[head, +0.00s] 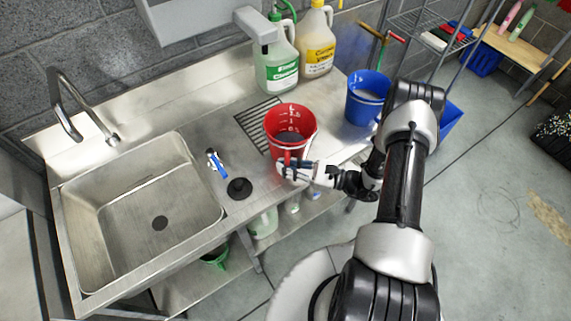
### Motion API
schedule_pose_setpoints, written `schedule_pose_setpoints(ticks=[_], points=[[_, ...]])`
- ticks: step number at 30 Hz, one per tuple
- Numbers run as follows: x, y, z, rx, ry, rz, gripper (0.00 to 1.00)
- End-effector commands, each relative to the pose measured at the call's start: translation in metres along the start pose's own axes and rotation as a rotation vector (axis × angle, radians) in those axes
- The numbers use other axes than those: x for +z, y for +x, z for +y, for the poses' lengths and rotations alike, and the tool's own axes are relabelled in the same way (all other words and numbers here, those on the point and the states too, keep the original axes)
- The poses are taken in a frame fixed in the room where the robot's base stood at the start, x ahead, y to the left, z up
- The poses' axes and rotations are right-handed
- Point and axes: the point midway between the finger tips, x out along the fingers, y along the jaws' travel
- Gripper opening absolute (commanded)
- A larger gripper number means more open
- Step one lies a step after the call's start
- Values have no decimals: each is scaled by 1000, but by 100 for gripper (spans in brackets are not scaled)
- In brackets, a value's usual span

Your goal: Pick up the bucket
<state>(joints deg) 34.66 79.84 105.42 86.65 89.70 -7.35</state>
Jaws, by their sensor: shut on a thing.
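A red bucket (289,122) with white markings inside stands upright at the metal counter's front edge, over or beside the drain grate. My gripper (292,163) is at the bucket's near side, reaching in from the right, and is shut on it. The exact grip on the rim or wall is too small to see. A blue bucket (367,104) stands to the right, behind my arm, apart from the red one. I cannot tell whether the red bucket's base touches the counter.
A sink basin (130,225) is at left with a faucet (75,112). A blue-handled tool (216,162) and a black disc (239,188) lie on the counter (215,120). A green-label jug (276,65) and a yellow-label jug (317,45) stand behind. Open floor (490,215) is at right.

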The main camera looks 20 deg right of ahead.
Motion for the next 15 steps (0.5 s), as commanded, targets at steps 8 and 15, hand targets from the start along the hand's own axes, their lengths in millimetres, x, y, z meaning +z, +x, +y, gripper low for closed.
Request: schedule_pose_setpoints(ticks=[8, 15], points=[[26, 0, -1, 0, -3, -2, 0], [57, 0, -2, 0, -4, -2, 0]])
